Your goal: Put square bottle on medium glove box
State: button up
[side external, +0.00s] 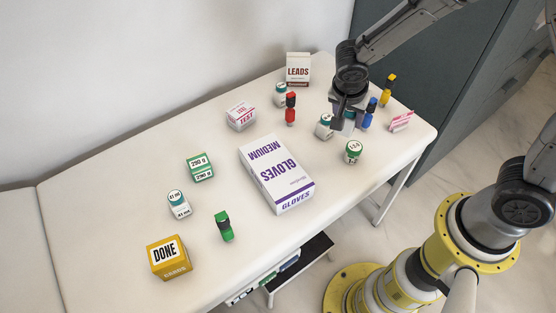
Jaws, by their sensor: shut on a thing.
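The medium glove box (276,174) is a white carton with purple lettering, lying flat near the middle of the table. My gripper (346,116) is at the right part of the table, to the right of and beyond the box. It is shut on a bottle with a teal part (350,114) showing between the fingers. The fingers hide most of this bottle, which I take for the square bottle; its shape is not clear. Whether it touches the table cannot be told.
A teal-capped bottle (324,128), a green-capped bottle (353,153), a blue bottle (370,114) and a red bottle (291,109) stand close around my gripper. The LEADS box (298,70) is behind. The yellow DONE box (169,257) is at front left. The glove box top is bare.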

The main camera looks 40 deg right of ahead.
jog(key=s+a+r+n+t, duration=0.1)
jog(key=s+a+r+n, duration=0.3)
jog(key=a, duration=0.6)
send_near(276, 159)
jog(key=shift+w+d+y, duration=0.1)
jog(key=shift+d+y, duration=0.3)
jog(key=shift+d, duration=0.75)
jog(key=shift+w+a+f, duration=0.15)
jog(key=shift+w+f, duration=0.25)
jog(key=shift+f, duration=1.65)
jog(key=shift+f, duration=0.1)
jog(key=o, duration=1.3)
